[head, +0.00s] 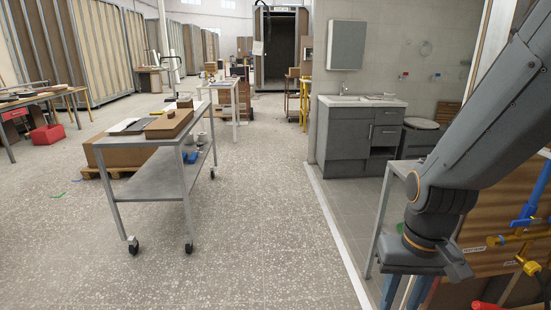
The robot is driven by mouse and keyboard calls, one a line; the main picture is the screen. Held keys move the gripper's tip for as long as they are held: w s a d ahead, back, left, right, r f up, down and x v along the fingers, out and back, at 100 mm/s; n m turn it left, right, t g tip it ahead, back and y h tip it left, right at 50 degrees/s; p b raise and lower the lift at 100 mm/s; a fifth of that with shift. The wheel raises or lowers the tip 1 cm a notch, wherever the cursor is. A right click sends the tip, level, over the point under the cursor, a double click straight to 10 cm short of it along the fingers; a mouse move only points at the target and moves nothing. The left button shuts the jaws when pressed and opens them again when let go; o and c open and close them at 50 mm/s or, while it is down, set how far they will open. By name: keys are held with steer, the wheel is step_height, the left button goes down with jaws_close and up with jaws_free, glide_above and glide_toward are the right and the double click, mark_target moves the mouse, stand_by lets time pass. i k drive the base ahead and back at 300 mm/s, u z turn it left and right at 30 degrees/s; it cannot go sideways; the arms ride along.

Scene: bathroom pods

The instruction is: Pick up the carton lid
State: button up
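A flat brown carton piece (169,124), which may be the carton lid, lies near the front of the grey wheeled trolley's top (156,138). I cannot tell whether it is a loose lid or a closed box. My gripper (440,262) is at the lower right, at the end of my arm, pointing down. It is far from the trolley, across the open floor. Its fingers are not clear, so I cannot tell whether it is open or shut. I see nothing held in it.
Dark and light flat panels (135,126) lie beside the carton piece. A large brown box (110,154) on a pallet stands behind the trolley. A grey vanity (360,138) stands right of centre. Blue and yellow clamps (525,222) are close at right. The middle floor is clear.

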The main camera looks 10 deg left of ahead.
mark_target(170, 119)
steer(key=u, duration=0.05)
steer(key=i, duration=1.8)
steer(key=u, duration=0.55)
steer(key=i, duration=1.75)
steer(key=u, duration=1.1)
steer(key=i, duration=1.4)
steer(key=u, duration=0.45)
